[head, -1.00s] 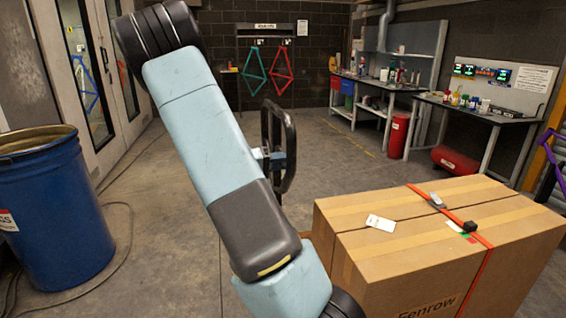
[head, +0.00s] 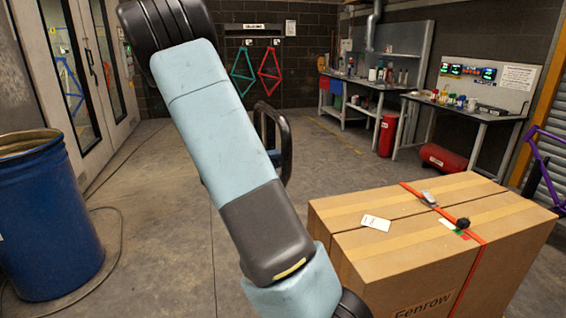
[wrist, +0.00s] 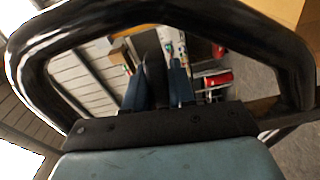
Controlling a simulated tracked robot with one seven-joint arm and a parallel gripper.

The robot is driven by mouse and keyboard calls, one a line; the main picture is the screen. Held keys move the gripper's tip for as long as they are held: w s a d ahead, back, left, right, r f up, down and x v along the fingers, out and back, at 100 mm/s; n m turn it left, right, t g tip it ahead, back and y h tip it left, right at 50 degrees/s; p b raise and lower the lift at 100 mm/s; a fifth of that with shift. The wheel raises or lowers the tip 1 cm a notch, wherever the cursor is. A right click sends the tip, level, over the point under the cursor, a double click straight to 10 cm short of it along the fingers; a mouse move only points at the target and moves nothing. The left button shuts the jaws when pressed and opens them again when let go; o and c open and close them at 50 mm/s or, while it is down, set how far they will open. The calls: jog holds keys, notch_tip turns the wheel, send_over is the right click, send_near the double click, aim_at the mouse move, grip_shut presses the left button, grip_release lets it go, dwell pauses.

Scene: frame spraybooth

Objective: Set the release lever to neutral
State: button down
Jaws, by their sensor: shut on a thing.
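My gripper (wrist: 154,90) shows in the wrist view, its two blue fingers close together around a slim dark thing whose outline is unclear. A black hoop (wrist: 160,18) frames it there. In the head view my arm hides most of the gripper, and the hoop (head: 287,150) shows behind the arm, above the floor. No lever can be made out for certain. A small black knob (head: 462,223) sits on the cardboard box (head: 400,252), beside a white tag with red and green marks. A grey buckle (head: 428,198) is on the box's orange strap. The gripper is apart from the box.
A blue drum (head: 50,225) stands at the left, with a hose on the floor. Workbenches (head: 350,85) and a red cylinder (head: 440,158) are at the back right. A purple frame (head: 545,160) is at the right edge. The middle floor is clear.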

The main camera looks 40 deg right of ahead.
jog(key=shift+w+r+n, duration=0.1)
jog(key=shift+r+n, duration=0.25)
jog(key=shift+n, duration=0.35)
jog(key=c, duration=1)
grip_release()
jog(key=shift+c, duration=0.2)
jog(key=shift+a, duration=0.1)
jog(key=v, duration=1.3)
jog(key=shift+w+a, duration=0.2)
jog(key=shift+a, duration=0.15)
